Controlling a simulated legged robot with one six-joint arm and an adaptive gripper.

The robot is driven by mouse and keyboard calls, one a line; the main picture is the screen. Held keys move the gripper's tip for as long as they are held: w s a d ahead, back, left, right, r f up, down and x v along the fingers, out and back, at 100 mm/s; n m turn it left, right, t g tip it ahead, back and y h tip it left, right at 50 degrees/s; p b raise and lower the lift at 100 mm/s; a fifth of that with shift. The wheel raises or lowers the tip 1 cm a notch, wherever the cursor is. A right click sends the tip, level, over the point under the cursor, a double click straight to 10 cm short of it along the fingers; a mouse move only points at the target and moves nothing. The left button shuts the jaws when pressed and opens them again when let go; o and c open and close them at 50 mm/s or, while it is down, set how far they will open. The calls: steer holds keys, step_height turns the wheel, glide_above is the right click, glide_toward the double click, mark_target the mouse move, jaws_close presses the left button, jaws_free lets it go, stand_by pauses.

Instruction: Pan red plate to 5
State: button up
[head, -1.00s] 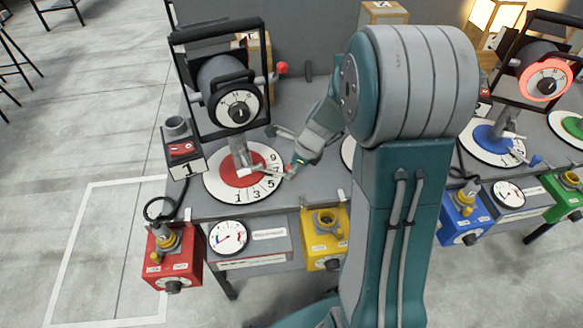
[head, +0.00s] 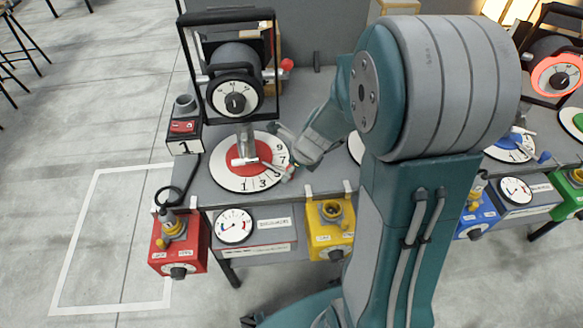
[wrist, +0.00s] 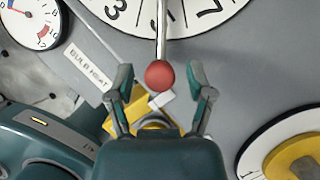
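The red plate (head: 264,150) is the red centre of a white numbered dial on the bench, below the lamp marked 1. A thin metal handle runs out from its middle and ends in a red ball (wrist: 159,75). My gripper (wrist: 163,76) is open, with one finger on each side of the red ball and gaps on both sides. In the head view my gripper (head: 287,171) is at the dial's right edge, small and partly unclear.
A yellow box (head: 329,232) and a red box (head: 178,243) hang at the bench's front edge, with a gauge (head: 233,226) between them. Blue and green stations are at right.

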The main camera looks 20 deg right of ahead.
steer(key=v, duration=1.1)
steer(key=shift+s+r, duration=0.15)
steer(key=shift+r, duration=0.2)
steer(key=shift+d, duration=0.1)
